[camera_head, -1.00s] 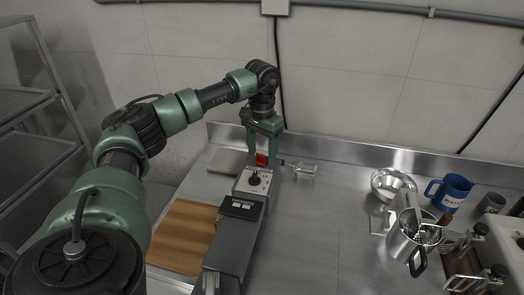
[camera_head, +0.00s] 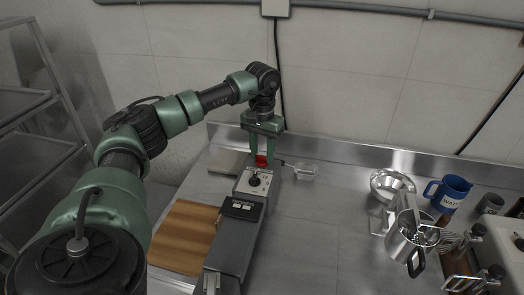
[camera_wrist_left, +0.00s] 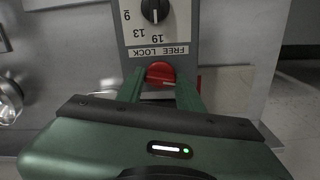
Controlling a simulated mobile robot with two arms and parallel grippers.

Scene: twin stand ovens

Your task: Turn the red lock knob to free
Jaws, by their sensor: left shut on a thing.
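The red lock knob (camera_head: 261,160) sits at the far end of a long grey machine (camera_head: 241,240) on the steel counter. My left gripper (camera_head: 262,160) reaches down over it with its two green fingers, one on each side, shut on the knob. In the left wrist view the red knob (camera_wrist_left: 161,74) shows between the fingertips (camera_wrist_left: 161,86), just beside the printed words FREE LOCK. A pale line on the knob lies roughly level across the picture, and its lower part is hidden by the gripper body. My right gripper is not in view.
A black dial (camera_head: 254,180) with numbers sits on the machine close to the red knob. A wooden board (camera_head: 183,238) lies left of the machine. A clear dish (camera_head: 306,171) stands to its right; a steel bowl (camera_head: 390,184), jug (camera_head: 408,245) and blue mug (camera_head: 452,192) stand further right.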

